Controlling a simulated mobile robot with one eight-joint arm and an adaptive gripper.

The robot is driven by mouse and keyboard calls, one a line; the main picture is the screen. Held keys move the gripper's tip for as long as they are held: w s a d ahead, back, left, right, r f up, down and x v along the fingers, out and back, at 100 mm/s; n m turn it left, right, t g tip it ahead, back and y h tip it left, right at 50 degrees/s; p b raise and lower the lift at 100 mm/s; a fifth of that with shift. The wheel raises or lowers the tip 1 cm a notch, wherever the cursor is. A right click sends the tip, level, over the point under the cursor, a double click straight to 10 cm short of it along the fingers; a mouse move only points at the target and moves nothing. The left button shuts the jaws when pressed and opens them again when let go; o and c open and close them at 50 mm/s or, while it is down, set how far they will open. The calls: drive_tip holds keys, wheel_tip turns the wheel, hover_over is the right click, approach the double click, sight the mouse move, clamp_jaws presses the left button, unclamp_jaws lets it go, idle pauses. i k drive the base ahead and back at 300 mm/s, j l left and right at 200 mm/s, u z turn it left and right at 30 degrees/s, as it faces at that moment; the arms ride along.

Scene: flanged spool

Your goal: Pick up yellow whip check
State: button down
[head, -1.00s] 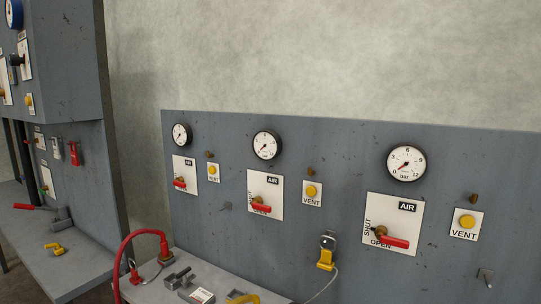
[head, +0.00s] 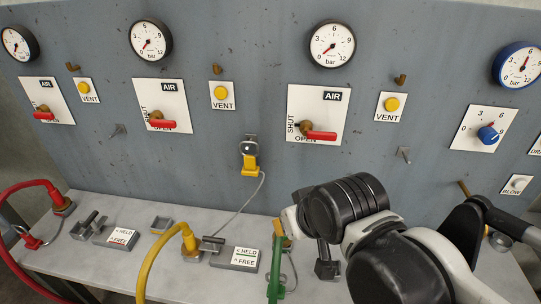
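The yellow whip check (head: 249,160) hangs on the grey panel, below and between the middle vent button and the right-hand AIR valve. It has a yellow lower body and a dark upper part on a small mount. Its thin grey cable (head: 262,185) curves down to the bench near the base of the yellow hose (head: 152,258). Nothing of mine touches it. My arm's black and white links fill the lower right of the head view, to the right of the whip check. I cannot make out my gripper's fingers, so I cannot see whether they are open.
A red hose (head: 22,188) stands at the left of the bench (head: 185,285), and a green hose (head: 275,265) is close beside my arm. HELD/FREE blocks (head: 234,258) and metal latches lie between them. Red-handled valves (head: 320,135), gauges and a bare hook (head: 404,154) are on the panel.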

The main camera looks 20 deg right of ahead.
sight(249, 168)
drive_tip(key=i+j+z, duration=0.25)
drive_tip(key=j, duration=1)
drive_tip(key=j+z, duration=0.3)
drive_tip(key=j, duration=1)
